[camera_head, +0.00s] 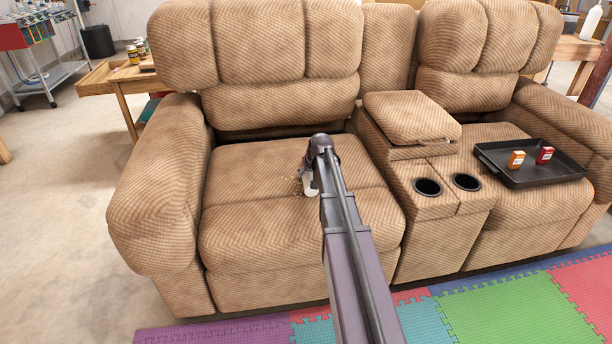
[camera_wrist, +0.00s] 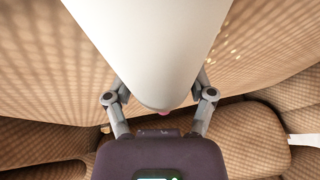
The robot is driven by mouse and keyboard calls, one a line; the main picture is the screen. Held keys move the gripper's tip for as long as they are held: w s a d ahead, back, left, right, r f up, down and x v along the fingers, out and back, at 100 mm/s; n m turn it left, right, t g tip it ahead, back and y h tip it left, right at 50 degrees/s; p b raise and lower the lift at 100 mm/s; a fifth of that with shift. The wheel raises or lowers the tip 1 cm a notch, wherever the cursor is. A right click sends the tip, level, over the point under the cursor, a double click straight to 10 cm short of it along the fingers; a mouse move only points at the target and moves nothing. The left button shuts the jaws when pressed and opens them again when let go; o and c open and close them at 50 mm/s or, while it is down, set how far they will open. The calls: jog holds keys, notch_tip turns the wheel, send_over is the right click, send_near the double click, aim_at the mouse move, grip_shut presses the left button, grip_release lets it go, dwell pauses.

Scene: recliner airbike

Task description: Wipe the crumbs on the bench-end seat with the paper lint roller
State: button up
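The paper lint roller (camera_wrist: 145,45) is a large white cylinder filling the upper middle of the wrist view. My gripper (camera_wrist: 160,92) has a finger on each side of it and is shut on it. In the head view the white roller (camera_head: 309,184) shows partly beside my arm, low over the left seat (camera_head: 250,170). Small pale crumbs (camera_head: 298,184) lie on this tan seat, just left of the roller. Crumbs (camera_wrist: 236,52) also show right of the roller in the wrist view. Whether the roller touches the seat I cannot tell. My arm hides part of the seat.
A console with two cup holders (camera_head: 427,187) stands right of the seat. A black tray (camera_head: 545,175) with an orange box (camera_head: 516,159) and a red box (camera_head: 545,155) lies on the right seat. The left armrest (camera_head: 160,190) and backrest (camera_head: 265,70) bound the left seat.

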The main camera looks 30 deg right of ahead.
jog(key=shift+r+p, duration=0.3)
dwell(0.6)
jog(key=shift+c, duration=0.2)
jog(key=c, duration=0.7)
jog(key=shift+c, duration=0.7)
jog(key=shift+r, duration=0.1)
jog(key=shift+s, duration=0.1)
jog(key=shift+w, duration=1.05)
